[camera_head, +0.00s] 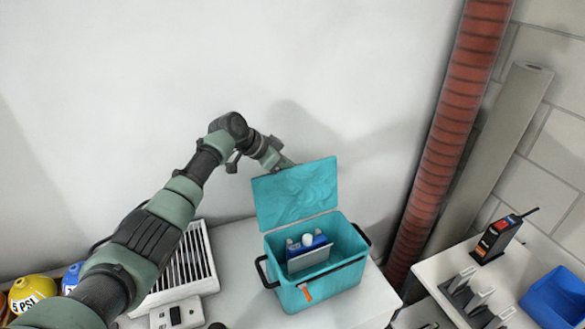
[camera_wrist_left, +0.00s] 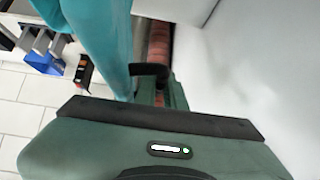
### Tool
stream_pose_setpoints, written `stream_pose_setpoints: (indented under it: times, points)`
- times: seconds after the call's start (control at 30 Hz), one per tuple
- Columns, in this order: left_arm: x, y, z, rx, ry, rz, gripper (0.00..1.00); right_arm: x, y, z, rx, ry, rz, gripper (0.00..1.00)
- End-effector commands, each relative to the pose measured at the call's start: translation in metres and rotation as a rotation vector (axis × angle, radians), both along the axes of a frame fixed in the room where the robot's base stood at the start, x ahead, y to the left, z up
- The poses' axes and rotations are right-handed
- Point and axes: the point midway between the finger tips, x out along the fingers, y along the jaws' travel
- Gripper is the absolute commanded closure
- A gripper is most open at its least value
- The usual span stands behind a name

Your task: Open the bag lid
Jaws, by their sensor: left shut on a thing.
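The teal bag (camera_head: 318,282) stands on the white surface with its lid (camera_head: 297,194) raised, tilted up at the back, so the inside shows. Blue, grey and white items (camera_head: 308,250) lie inside. An orange tag hangs on the front, and dark handles sit at both ends. My left gripper (camera_head: 284,164) is at the lid's upper edge, shut on it; the fingertips are partly hidden behind the lid. In the left wrist view, the lid (camera_wrist_left: 100,35) runs along the upper left, close to the gripper (camera_wrist_left: 158,82). My right gripper is not in view.
A white vented box (camera_head: 185,265) stands left of the bag, with a yellow round object (camera_head: 32,292) farther left. A red ribbed pipe (camera_head: 455,120) rises to the right. A black and red handheld device (camera_head: 497,238) and blue bin (camera_head: 557,297) sit on another surface at right.

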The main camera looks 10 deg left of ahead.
Motion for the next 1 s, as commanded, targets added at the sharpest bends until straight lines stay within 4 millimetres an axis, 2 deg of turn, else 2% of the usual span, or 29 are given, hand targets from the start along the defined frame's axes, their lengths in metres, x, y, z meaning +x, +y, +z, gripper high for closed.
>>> stream_pose_setpoints:
  times: [0.23,0.27,0.3,0.67,1.0]
  points:
    - [-0.001,0.002,-0.003,0.006,0.006,0.000,1.00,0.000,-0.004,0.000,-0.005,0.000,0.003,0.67]
    - [-0.001,0.002,-0.003,0.006,0.006,0.000,0.81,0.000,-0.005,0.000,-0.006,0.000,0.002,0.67]
    - [-0.001,0.002,-0.003,0.005,0.005,0.000,0.80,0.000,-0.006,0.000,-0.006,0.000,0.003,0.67]
    - [-0.002,0.004,0.002,0.003,0.001,0.000,0.80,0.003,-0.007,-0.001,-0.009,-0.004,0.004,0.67]
    - [-0.025,0.034,0.036,0.005,0.001,0.001,0.80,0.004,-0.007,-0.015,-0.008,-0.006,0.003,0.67]
